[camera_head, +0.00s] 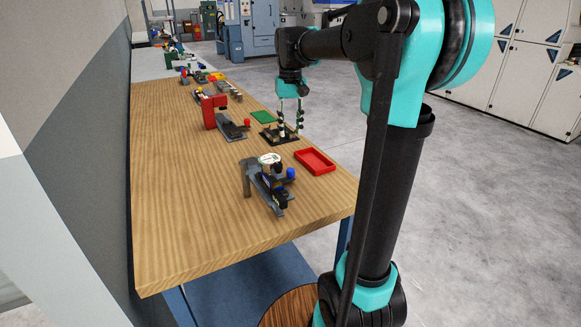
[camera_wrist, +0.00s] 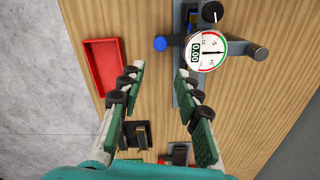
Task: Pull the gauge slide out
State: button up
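The gauge fixture (camera_head: 277,207) stands near the front of the wooden bench, a grey base with a round white dial (camera_head: 269,159). A blue knob (camera_head: 290,173) sticks out on its right side. In the wrist view the dial (camera_wrist: 207,53) is at the upper right, with the blue knob (camera_wrist: 160,43) to its left. The slide itself is not clearly told apart from the base. My gripper (camera_head: 290,110) points down farther along the bench, beyond the fixture and apart from it. In the wrist view its fingers (camera_wrist: 160,76) are spread, with nothing between them.
A red tray (camera_head: 315,170) lies right of the fixture near the bench edge. A black rack (camera_head: 270,136) is under my gripper, with a green mat (camera_head: 263,117) behind it. A red fixture (camera_head: 209,112) stands farther left. The bench's left front (camera_head: 185,225) is clear.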

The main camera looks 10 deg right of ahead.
aim_at(291, 169)
notch_tip(291, 169, down, 16)
jog(key=shift+r, duration=0.25)
jog(key=shift+c, duration=0.2)
grip_shut()
